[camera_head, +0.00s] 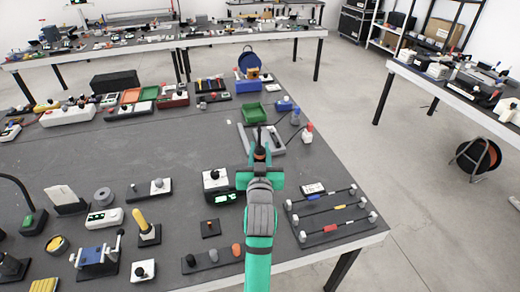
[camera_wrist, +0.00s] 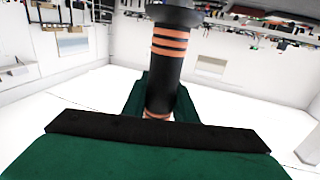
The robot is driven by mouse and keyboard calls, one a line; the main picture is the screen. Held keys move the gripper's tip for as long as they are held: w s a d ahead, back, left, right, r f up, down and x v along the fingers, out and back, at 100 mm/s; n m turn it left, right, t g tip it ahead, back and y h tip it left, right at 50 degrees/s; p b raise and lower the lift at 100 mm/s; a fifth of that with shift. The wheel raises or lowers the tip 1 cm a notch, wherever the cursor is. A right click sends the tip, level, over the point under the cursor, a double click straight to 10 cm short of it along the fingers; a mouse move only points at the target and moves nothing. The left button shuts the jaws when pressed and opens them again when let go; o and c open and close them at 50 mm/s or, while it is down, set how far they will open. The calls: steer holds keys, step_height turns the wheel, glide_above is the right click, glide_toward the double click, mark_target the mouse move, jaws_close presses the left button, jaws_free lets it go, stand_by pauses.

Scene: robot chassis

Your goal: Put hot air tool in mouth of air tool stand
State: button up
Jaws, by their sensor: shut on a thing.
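The hot air tool, a black cylinder with orange bands, stands out of my gripper (camera_wrist: 158,112) in the wrist view; the tool's banded body (camera_wrist: 168,68) fills the upper middle there. In the head view, the green gripper (camera_head: 260,165) is shut around the tool (camera_head: 259,152), over the table's right part. The tool's dark tip points away toward the back, over a grey frame (camera_head: 276,146). I cannot tell which fixture is the air tool stand.
A board with rods and colored sliders (camera_head: 331,216) lies right of my arm. A yellow-handled tool on a base (camera_head: 143,222) is at left. The dark table's left middle (camera_head: 130,160) is fairly clear.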

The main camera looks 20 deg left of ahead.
steer(key=shift+f, duration=2.9)
steer(key=shift+s, duration=0.1)
